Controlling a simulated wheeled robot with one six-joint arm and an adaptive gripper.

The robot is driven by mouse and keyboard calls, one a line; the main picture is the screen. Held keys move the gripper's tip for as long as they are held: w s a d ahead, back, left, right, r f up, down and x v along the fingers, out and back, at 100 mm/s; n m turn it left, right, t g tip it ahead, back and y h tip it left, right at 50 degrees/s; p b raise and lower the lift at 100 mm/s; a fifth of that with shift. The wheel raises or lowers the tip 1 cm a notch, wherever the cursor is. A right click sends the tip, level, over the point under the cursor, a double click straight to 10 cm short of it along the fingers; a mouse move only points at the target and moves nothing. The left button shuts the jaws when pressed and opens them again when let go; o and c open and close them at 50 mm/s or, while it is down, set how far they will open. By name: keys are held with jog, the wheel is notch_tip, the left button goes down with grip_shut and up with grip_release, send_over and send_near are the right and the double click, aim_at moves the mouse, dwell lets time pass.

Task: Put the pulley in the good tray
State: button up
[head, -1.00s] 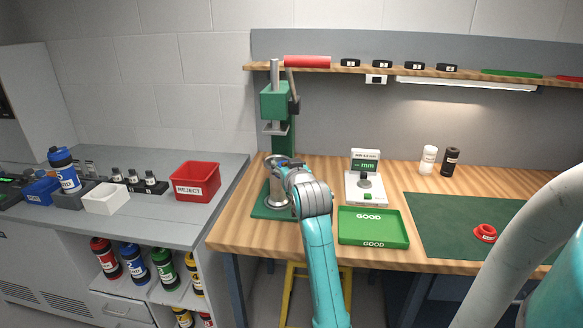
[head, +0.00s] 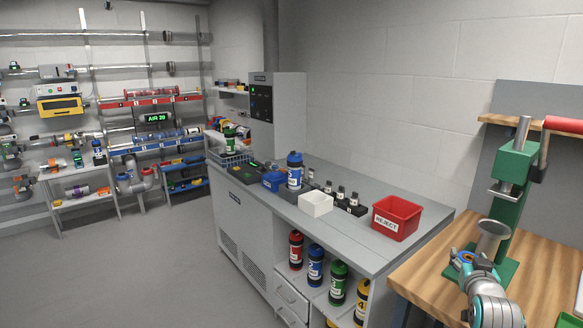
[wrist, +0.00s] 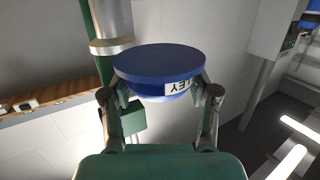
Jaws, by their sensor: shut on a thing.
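The pulley (wrist: 160,63) is a blue disc with a white label reading "LEY" upside down in the wrist view. My gripper (wrist: 160,90) is shut on it, one finger on each side, and holds it up in the air. In the head view my gripper (head: 468,260) is at the lower right, beside the green press, with a little blue showing at its end. The good tray is outside the current views.
The green press (head: 510,185) stands on the wooden bench (head: 430,280); its column (wrist: 98,45) is close beside the pulley in the wrist view. A red reject bin (head: 397,218) and white box (head: 315,204) stand on the grey counter. The floor at left is clear.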

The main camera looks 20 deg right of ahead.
jog(key=w+a+f+n+t+y, duration=0.1)
jog(key=w+a+f+n+y, duration=0.15)
jog(key=a+f, duration=0.8)
jog(key=w+a+f+n+t+y, duration=0.1)
jog(key=w+a+f+y, duration=0.15)
jog(key=a+f, duration=0.8)
jog(key=s+a+f+n+y, duration=0.1)
jog(key=s+a+f, duration=0.2)
jog(key=a+f, duration=0.3)
jog(key=s+a+f+n+t+y, duration=0.1)
jog(key=s+a+f+y, duration=0.1)
jog(key=s+a+f, duration=0.2)
jog(key=s+a+f+n+y, duration=0.1)
jog(key=s+a+f, duration=0.3)
jog(key=a+f, duration=0.5)
jog(key=shift+s+a+f+n+y, duration=0.2)
jog(key=shift+f+n+y, duration=0.25)
jog(key=shift+f, duration=0.4)
